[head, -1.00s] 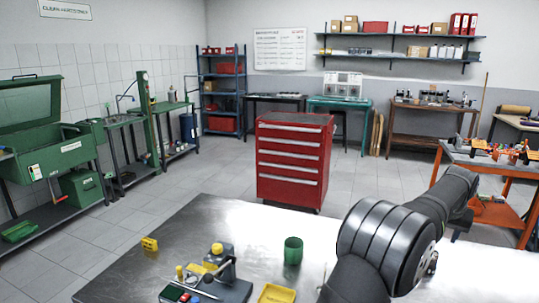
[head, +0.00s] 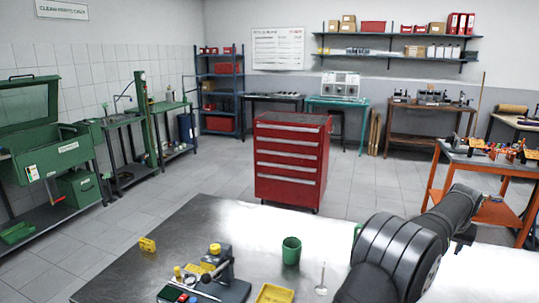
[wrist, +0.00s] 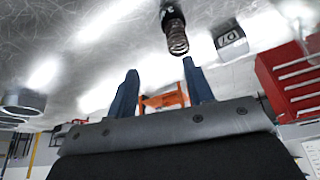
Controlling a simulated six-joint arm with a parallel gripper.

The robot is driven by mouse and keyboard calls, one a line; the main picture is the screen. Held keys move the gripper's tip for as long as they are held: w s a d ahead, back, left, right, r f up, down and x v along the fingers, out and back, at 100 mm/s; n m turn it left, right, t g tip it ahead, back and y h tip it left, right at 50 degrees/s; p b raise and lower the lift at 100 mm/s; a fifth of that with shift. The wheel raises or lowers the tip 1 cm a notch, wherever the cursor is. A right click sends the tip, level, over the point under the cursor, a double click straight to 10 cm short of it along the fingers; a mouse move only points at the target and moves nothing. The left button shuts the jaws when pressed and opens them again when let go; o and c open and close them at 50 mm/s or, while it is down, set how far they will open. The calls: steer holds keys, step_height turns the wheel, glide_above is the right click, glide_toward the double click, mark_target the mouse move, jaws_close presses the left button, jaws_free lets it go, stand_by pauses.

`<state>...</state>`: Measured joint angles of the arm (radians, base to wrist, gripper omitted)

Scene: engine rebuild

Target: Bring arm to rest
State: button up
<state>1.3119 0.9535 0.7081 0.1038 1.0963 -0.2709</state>
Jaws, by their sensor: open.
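My gripper (wrist: 162,88) shows in the wrist view with its two blue fingers apart and nothing between them. The orange frame seen through the gap is far behind. In the head view my dark arm reaches from the bottom right over the metal table (head: 200,225) toward the right; I cannot make out the fingers there.
A red tool cabinet (head: 291,160) stands beyond; an orange bench (head: 487,190) is right.

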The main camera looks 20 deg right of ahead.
steer(key=s+a+r, duration=0.2)
steer(key=s+r, duration=0.5)
steer(key=r, duration=0.3)
steer(key=w+a, duration=0.4)
steer(key=w, duration=0.6)
steer(key=w+a, duration=0.4)
steer(key=w, duration=0.7)
steer(key=w+a, duration=0.5)
steer(key=w, duration=0.6)
